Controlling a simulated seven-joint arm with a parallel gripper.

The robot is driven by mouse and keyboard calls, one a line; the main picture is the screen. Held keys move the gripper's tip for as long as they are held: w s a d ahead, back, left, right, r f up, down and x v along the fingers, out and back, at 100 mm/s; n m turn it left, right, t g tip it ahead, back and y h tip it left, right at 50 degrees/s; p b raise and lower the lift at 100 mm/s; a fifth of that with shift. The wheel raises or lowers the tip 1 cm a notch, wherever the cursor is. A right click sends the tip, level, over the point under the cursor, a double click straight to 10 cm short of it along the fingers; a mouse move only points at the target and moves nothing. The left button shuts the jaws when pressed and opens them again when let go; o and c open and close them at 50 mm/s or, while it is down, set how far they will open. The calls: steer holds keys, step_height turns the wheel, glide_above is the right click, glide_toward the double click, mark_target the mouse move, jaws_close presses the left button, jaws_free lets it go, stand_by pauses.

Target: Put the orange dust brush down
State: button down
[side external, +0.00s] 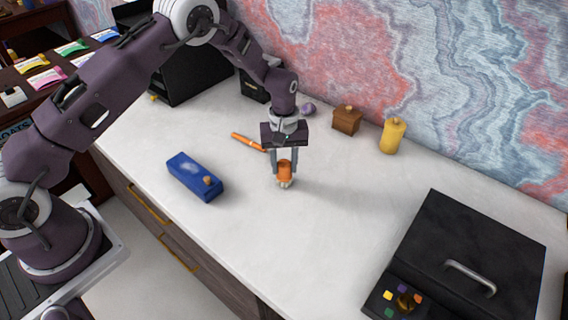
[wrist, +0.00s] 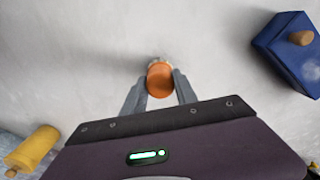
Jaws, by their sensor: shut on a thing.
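The orange dust brush (side external: 285,170) is upright between the fingers of my gripper (side external: 285,168), with its pale bristles pointing down. My gripper is shut on its orange body. In the side external view the bristles are at or very near the white desk top; I cannot tell if they touch it. In the wrist view the round orange end of the brush (wrist: 160,80) shows between the fingertips of my gripper (wrist: 160,85), with a little of the pale bristles beyond it.
A blue box (side external: 195,177) with a knob lies to the left, and an orange pen-like stick (side external: 248,142) lies behind. A brown box (side external: 347,120) and yellow canister (side external: 392,136) stand near the wall. A black case (side external: 465,255) is at right. The desk (side external: 300,235) in front is clear.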

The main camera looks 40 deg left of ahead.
steer(key=c, duration=1)
jaws_free()
steer(key=shift+f, duration=0.15)
steer(key=shift+o, duration=0.2)
step_height(320, 180, up, 13)
step_height(320, 180, up, 8)
steer(key=m+t, duration=0.1)
glide_above(283, 163)
steer(key=s, duration=0.4)
steer(key=s+a+r+m+t, duration=0.1)
steer(key=s+r+m+t, duration=0.15)
steer(key=s+r, duration=0.75)
steer(key=s+a+m+t, duration=0.1)
steer(key=s+m, duration=0.4)
steer(key=s, duration=1.4)
steer(key=shift+a+r+t, duration=0.2)
steer(key=shift+r+t, duration=0.05)
steer(key=shift+t, duration=0.3)
